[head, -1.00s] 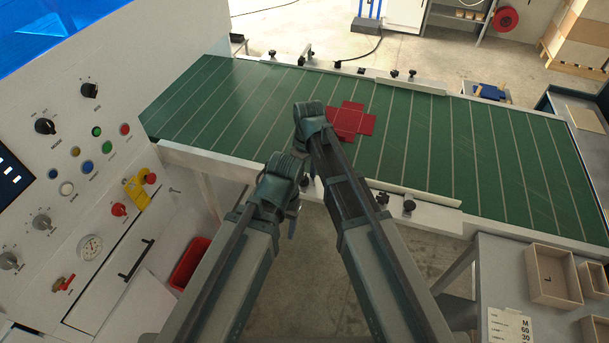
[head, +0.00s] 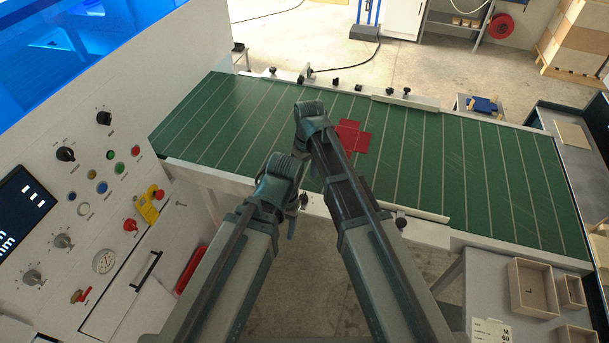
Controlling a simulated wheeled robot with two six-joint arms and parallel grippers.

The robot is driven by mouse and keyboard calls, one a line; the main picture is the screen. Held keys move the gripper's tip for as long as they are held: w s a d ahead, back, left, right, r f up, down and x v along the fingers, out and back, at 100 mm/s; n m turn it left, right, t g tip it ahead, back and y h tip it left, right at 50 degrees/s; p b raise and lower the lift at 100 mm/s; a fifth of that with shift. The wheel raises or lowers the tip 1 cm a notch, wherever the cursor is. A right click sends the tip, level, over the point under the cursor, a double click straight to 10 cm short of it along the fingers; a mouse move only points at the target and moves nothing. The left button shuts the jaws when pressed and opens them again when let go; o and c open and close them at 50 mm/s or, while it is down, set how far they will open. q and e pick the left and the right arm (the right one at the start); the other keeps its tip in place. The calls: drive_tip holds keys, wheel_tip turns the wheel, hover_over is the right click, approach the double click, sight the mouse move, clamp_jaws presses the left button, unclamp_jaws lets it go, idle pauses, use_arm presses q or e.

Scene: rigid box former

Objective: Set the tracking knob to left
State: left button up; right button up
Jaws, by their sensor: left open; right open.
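The control panel (head: 120,185) slopes along the left side. It carries two black knobs, an upper one (head: 104,118) and a lower one (head: 65,154), and two grey knobs, one (head: 62,241) above the other (head: 32,277). Their labels are too small to read, so I cannot tell which is the tracking knob or where it points. My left gripper (head: 292,226) hangs below its folded arm, right of the panel and well apart from it. My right gripper (head: 314,172) is mostly hidden behind its arm, near the conveyor's front edge. Both are open; I see nothing held.
Coloured buttons, a red stop button (head: 130,224), a yellow-backed stop button (head: 150,208) and a gauge (head: 104,261) share the panel. A green conveyor (head: 450,170) carries a red cardboard blank (head: 352,136). A side table with wooden trays (head: 533,288) stands right. Floor shows between.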

wheel_tip(320, 180, up, 5)
drive_tip(key=p, duration=0.3)
drive_tip(key=shift+w+d+p, duration=0.1)
drive_tip(key=shift+d+p, duration=0.05)
drive_tip(key=shift+p, duration=0.25)
drive_tip(key=shift+f, duration=0.1)
drive_tip(key=s+d+m+t, duration=0.1)
drive_tip(key=s+d+m, duration=0.7)
drive_tip(key=s+d, duration=0.6)
drive_tip(key=s+a+f+n+h+b, duration=0.1)
drive_tip(key=s+a+f+n+b, duration=0.3)
drive_tip(key=a+f+b, duration=0.5)
drive_tip(key=shift+f+g+h+b, duration=0.3)
drive_tip(key=shift+f+g+b, duration=0.1)
drive_tip(key=shift+f+b, duration=0.3)
